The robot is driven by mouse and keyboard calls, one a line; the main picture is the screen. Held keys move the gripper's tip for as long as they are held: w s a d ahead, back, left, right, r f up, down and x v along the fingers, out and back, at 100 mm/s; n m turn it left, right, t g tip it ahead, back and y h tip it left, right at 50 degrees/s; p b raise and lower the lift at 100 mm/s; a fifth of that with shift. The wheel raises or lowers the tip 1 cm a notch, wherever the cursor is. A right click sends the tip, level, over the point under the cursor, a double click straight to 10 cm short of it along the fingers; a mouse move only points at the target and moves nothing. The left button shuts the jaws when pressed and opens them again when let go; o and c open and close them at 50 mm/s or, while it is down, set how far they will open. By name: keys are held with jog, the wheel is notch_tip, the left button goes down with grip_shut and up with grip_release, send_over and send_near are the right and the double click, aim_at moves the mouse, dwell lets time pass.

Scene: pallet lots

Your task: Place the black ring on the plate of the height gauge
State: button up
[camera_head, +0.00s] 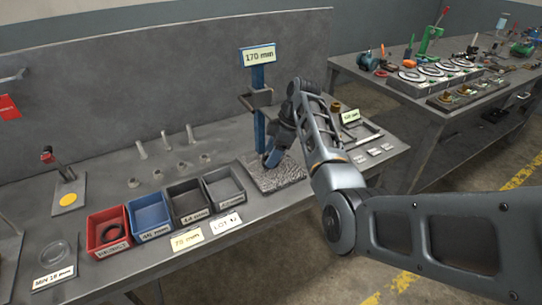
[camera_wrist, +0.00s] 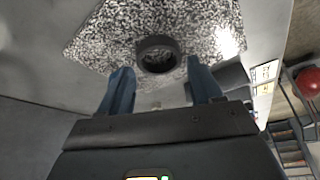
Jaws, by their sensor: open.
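The height gauge has a blue post (camera_head: 259,110) with a "170 mm" sign and a speckled plate (camera_head: 275,184) at its foot. A black ring (camera_wrist: 158,54) lies on that plate (camera_wrist: 90,40) in the wrist view, near its edge. My gripper (camera_wrist: 161,82) is open, its two blue fingers apart and empty, with the ring just beyond and between the fingertips. In the head view my gripper (camera_head: 271,160) is low over the plate and hides the ring. Another dark ring (camera_head: 113,231) lies in the red bin (camera_head: 97,219).
Blue (camera_head: 150,225), black (camera_head: 188,212) and grey (camera_head: 224,196) bins stand in a row left of the plate. Several grey pegs stand behind them. A shallow tray (camera_head: 358,137) lies right of the gauge. A second bench (camera_head: 440,110) with parts stands at the back right.

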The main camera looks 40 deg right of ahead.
jog(key=s+d, duration=0.4)
jog(key=s+d+b, duration=0.1)
jog(key=s+d, duration=0.3)
jog(key=shift+d+b, duration=0.3)
jog(key=shift+d, duration=0.05)
jog(key=shift+s, duration=0.1)
